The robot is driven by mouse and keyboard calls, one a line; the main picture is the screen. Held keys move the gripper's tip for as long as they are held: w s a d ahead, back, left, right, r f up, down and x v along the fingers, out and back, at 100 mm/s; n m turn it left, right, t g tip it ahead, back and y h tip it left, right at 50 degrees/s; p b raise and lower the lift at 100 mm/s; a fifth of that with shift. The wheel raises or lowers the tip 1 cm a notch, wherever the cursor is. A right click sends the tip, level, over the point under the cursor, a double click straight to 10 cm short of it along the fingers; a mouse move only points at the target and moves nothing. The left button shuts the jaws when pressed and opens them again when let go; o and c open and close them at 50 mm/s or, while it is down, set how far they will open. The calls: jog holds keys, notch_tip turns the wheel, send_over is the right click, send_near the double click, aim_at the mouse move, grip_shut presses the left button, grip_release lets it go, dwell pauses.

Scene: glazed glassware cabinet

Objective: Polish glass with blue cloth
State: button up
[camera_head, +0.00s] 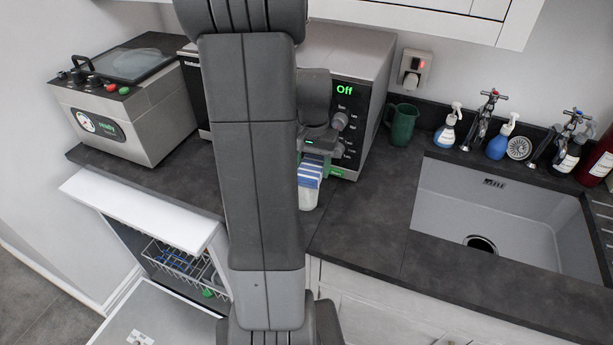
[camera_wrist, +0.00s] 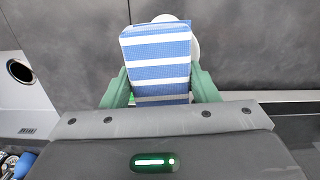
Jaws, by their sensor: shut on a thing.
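The blue-and-white striped cloth (camera_head: 311,170) is in my gripper (camera_head: 322,168), above the dark worktop in front of the oven. In the wrist view the cloth (camera_wrist: 157,52) lies flat between the two green fingers of my gripper (camera_wrist: 161,88), which are shut on it. A pale, rounded thing (camera_head: 308,198) shows just below the cloth. Its white edge (camera_wrist: 195,48) also shows behind the cloth in the wrist view. It may be the glass, but the cloth hides most of it. I cannot tell whether the cloth touches it.
The oven (camera_head: 352,95) reads "Off". A green jug (camera_head: 402,124) stands right of it, near the sink (camera_head: 500,205) with spray bottles behind. A grey machine (camera_head: 130,105) stands at left. Below, a dishwasher (camera_head: 135,215) is open with its rack showing.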

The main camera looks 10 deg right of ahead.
jog(key=shift+a, duration=1.65)
jog(key=shift+d, duration=2.1)
jog(key=shift+s+a+f, duration=0.1)
jog(key=shift+a+f, duration=0.05)
jog(key=shift+a, duration=2)
jog(key=shift+d, duration=2.15)
jog(key=shift+a, duration=2.15)
jog(key=shift+d, duration=2.1)
jog(key=shift+a, duration=2.05)
jog(key=shift+d, duration=1.55)
